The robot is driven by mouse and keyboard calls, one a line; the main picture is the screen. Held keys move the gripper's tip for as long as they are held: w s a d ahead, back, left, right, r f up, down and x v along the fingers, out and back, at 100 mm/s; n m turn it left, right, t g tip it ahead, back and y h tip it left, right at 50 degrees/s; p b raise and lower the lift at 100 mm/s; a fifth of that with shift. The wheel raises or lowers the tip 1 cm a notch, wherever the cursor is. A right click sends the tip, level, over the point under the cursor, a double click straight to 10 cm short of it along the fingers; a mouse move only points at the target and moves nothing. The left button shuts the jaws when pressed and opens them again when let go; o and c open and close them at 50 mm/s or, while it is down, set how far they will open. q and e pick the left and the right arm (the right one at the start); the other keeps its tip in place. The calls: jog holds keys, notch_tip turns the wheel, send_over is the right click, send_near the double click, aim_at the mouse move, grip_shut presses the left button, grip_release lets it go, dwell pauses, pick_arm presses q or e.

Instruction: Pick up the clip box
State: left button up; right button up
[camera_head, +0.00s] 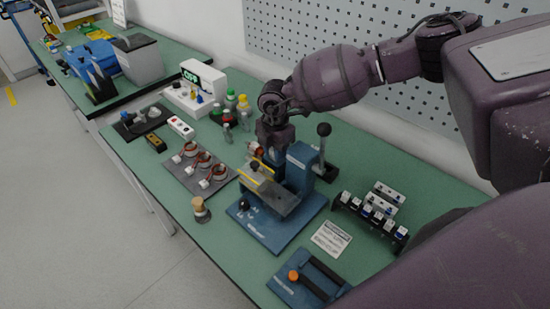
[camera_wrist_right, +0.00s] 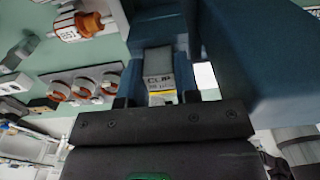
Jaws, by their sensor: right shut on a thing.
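The clip box (camera_wrist_right: 159,66) is a small grey box with "CLIP" lettering and a yellow band, seen in the right wrist view between the finger tips. My right gripper (camera_wrist_right: 157,98) is shut on it. My left gripper is in neither view.
The press's black lever knob (camera_head: 323,129) stands up just right of the gripper. A tray with orange-ringed stators (camera_head: 183,177) lies to the left, with bottles (camera_head: 243,104) behind. A black rack (camera_head: 370,218) stands at right. The green bench (camera_head: 375,165) has bare patches.

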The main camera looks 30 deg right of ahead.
jog(key=shift+c, duration=0.3)
notch_tip(320, 180, up, 20)
dwell(0.4)
